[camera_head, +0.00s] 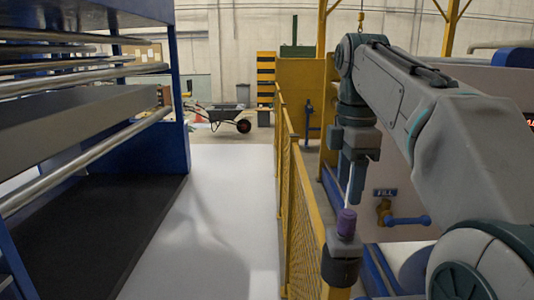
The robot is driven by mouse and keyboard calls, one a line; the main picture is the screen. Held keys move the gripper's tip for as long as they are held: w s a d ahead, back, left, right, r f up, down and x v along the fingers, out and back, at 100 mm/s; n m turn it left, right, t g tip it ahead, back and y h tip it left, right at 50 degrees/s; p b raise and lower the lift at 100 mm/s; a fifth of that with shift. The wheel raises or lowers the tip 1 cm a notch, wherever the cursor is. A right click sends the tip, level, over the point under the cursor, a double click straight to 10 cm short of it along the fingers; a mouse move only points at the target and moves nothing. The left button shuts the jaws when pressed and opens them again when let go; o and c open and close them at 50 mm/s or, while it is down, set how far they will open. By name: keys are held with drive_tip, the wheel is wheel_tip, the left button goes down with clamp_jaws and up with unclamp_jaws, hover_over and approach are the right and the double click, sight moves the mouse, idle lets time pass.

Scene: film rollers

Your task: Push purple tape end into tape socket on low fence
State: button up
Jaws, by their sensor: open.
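The purple tape end (346,224) is a short purple cylinder at the top of the dark tape socket (340,268). It stands roughly upright; how deep it sits cannot be told. The socket is at the near end of the yellow low fence (299,215). A thin pale strip (349,190) runs up from the purple end towards my gripper (354,176). My gripper points down above the purple end, with a gap between them. Its jaws are open, and the far finger is partly hidden.
My arm fills the right side. A blue handle (408,221) and brass valve (383,211) are right of the purple end, under a "FILL" sign (385,193). Metal rollers (90,158) are at left. The white floor strip (215,225) is clear. A wheelbarrow (224,115) stands far back.

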sight(348, 213)
drive_tip(key=shift+s+d, duration=0.1)
drive_tip(key=shift+s, duration=0.05)
drive_tip(key=shift+d+f, duration=0.1)
drive_tip(key=shift+d, duration=0.1)
wheel_tip(348, 213, down, 9)
drive_tip(key=b, duration=0.6)
drive_tip(key=shift+p, duration=0.45)
idle(0.9)
clamp_jaws()
drive_tip(key=shift+r, duration=0.2)
drive_tip(key=shift+r, duration=0.1)
drive_tip(key=shift+r+p, duration=2.55)
drive_tip(key=shift+r, duration=0.3)
